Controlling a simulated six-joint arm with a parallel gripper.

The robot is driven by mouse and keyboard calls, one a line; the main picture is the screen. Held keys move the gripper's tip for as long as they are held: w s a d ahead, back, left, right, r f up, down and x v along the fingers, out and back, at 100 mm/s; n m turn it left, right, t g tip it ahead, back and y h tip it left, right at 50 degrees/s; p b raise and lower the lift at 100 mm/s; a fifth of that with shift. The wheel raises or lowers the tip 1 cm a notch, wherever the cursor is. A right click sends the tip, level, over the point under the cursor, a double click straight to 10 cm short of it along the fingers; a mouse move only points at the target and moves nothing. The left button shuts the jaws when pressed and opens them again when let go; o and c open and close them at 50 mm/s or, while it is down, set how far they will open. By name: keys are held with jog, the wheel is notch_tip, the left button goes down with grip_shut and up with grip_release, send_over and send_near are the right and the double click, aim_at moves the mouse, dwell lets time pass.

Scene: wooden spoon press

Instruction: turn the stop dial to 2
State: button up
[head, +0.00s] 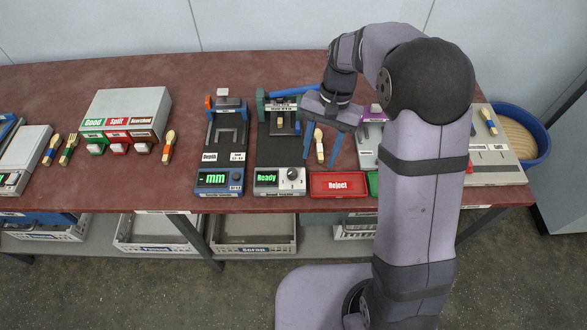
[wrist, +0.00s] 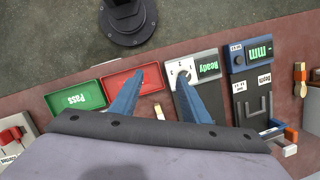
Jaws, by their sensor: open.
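The stop dial (head: 292,174) is a small pale round knob on the front panel of the dark press (head: 272,150), right of its green "Ready" display (head: 266,178). In the wrist view the dial (wrist: 184,74) shows on a white panel with small marks, partly covered by the tip of one blue finger; I cannot read its setting. My gripper (head: 320,161) is open and empty, right of and behind the dial, above the table. In the wrist view my gripper (wrist: 158,77) has its fingertips apart, one over the red tray and one by the dial.
A wooden spoon (head: 319,146) lies below my fingers. A red "Reject" tray (head: 338,185) sits right of the press, with a green "Pass" tray (wrist: 75,96) beside it. A blue depth gauge (head: 220,180) reading "mm" stands left of the press. The table's front edge is close.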

jog(key=m+g+y+b, duration=0.1)
jog(key=m, duration=0.1)
send_near(292, 171)
jog(key=f, duration=0.1)
jog(key=shift+p+x, duration=1)
jog(key=shift+x, duration=2.75)
jog(key=shift+s+a+r, duration=0.1)
jog(key=shift+s, duration=0.1)
jog(key=c, duration=1)
